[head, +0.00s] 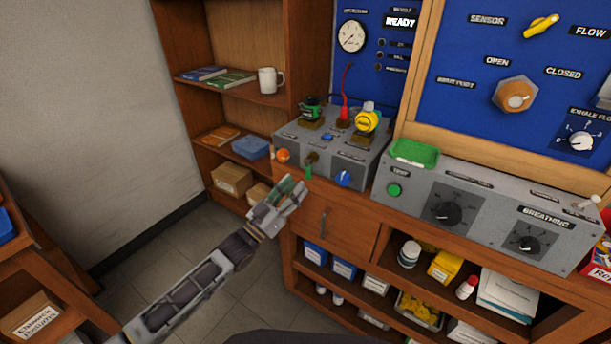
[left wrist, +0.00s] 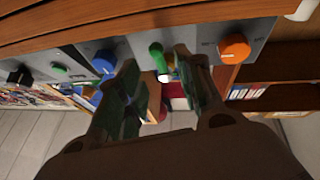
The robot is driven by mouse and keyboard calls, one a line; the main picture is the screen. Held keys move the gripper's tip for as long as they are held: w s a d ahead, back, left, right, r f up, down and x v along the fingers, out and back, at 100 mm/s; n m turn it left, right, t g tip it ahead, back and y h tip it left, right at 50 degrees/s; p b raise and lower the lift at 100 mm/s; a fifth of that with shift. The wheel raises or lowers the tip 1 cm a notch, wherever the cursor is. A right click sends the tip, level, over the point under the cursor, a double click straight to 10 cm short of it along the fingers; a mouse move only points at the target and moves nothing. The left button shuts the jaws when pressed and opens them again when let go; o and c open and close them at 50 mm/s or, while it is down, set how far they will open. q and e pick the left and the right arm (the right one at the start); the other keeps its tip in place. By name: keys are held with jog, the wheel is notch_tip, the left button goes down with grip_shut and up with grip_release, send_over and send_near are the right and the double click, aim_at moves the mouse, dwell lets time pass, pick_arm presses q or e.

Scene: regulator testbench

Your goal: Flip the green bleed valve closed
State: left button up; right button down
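The green bleed valve lever (head: 309,172) hangs down from a brass-coloured body on the front of the grey regulator box (head: 327,160), between an orange knob (head: 283,155) and a blue knob (head: 344,178). My left gripper (head: 290,190) is just in front of and below the box front, close to the lever. In the left wrist view, the green lever (left wrist: 156,52) shows beyond the gap between the fingertips of my left gripper (left wrist: 158,68). The fingers are apart with nothing held. I cannot tell whether a finger touches the lever. My right gripper is out of view.
A green tray (head: 414,153) rests on the grey breathing console (head: 480,215) to the right. A wooden drawer (head: 335,222) lies below the box. A shelf with a white mug (head: 270,80) stands behind left. Open floor (head: 200,245) lies left of the bench.

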aim_at(308, 170)
pick_arm(q)
jog(key=x, duration=0.5)
jog(key=shift+d+r, duration=0.1)
jog(key=shift+w+d+r, duration=0.1)
jog(key=shift+w+d, duration=0.05)
jog(key=shift+w, duration=0.1)
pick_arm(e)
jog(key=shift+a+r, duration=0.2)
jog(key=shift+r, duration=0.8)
pick_arm(q)
jog(key=shift+c, duration=0.2)
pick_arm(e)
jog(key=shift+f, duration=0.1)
pick_arm(q)
grip_shut()
